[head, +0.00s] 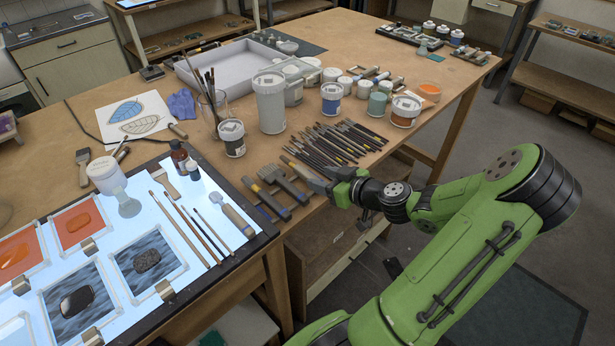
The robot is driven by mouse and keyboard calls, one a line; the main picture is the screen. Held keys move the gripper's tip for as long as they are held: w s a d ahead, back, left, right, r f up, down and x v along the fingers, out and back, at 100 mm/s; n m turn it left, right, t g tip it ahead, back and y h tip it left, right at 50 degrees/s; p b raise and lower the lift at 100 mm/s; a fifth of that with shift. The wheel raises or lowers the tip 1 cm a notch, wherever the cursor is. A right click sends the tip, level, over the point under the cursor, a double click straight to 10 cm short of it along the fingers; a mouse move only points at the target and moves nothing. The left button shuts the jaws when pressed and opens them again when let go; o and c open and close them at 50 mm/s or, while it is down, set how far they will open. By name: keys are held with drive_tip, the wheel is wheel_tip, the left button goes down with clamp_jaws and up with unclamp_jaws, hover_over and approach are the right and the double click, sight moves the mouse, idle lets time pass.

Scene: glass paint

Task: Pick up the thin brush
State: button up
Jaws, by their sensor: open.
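Several thin brushes with dark handles (333,141) lie side by side in a row on the wooden table, near its front edge. I cannot tell which one is the thin brush. My gripper (319,182) is open, low over the table's front edge, between the dark row and two wide flat brushes (287,185). It is close to the near-left end of the row. Its fingertips are small in this view, and whether they touch anything is unclear.
A large white-grey jar (270,103), a dark-labelled pot (231,138) and a glass holding upright brushes stand behind the row. The lit panel (150,203) carries framed glass pieces, bottles and tools. A grey tray (225,72) lies farther back.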

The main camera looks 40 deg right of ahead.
sight(309, 175)
drive_tip(key=x, duration=0.5)
drive_tip(key=shift+f, duration=0.1)
drive_tip(key=shift+s+a, duration=0.1)
clamp_jaws()
wheel_tip(309, 175, up, 10)
drive_tip(key=p, duration=0.2)
